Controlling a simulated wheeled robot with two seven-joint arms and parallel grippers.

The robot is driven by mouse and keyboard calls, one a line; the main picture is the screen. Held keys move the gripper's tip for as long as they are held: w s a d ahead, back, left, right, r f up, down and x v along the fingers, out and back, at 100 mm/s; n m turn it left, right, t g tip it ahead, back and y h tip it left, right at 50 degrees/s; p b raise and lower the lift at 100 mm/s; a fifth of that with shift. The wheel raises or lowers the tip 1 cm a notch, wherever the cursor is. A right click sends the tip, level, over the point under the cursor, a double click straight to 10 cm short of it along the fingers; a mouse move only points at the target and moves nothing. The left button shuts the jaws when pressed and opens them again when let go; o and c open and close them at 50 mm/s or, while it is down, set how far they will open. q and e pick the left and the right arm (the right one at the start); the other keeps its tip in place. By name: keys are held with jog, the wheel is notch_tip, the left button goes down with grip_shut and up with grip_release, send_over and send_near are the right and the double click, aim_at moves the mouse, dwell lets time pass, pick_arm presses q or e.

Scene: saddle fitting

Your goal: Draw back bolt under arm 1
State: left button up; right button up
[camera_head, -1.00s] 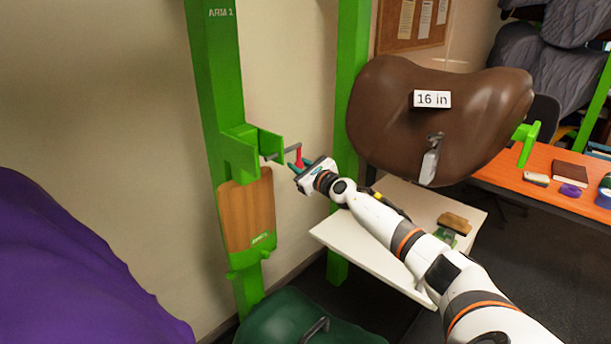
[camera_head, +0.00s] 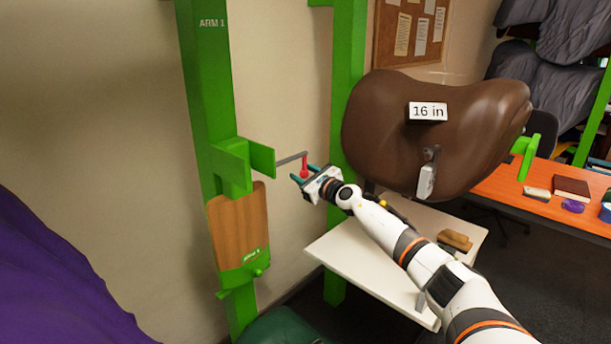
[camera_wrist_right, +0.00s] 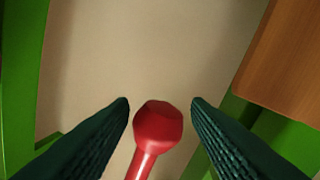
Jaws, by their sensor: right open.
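The bolt (camera_head: 290,159) is a thin grey rod that runs out to the right from a green bracket on the post marked ARM 1 (camera_head: 207,90). Its handle hangs down at the outer end and has a red knob (camera_head: 304,173). My right gripper (camera_head: 303,174) is at the knob, with its teal fingers apart. In the right wrist view the red knob (camera_wrist_right: 158,126) sits between the two open fingers, with a gap on each side. The rod is out of sight there. My left gripper is not in view.
A wooden board (camera_head: 238,222) is on the post below the bracket. A brown saddle (camera_head: 445,130) tagged 16 in is right of my gripper, above a white table (camera_head: 350,249) with a brush. A purple shape (camera_head: 50,285) fills the lower left.

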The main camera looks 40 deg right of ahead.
jog(key=shift+s, duration=0.15)
jog(key=shift+s, duration=0.25)
jog(key=s, duration=1.1)
jog(key=shift+a+b, duration=0.4)
jog(key=shift+s, duration=0.1)
jog(key=shift+f, duration=0.1)
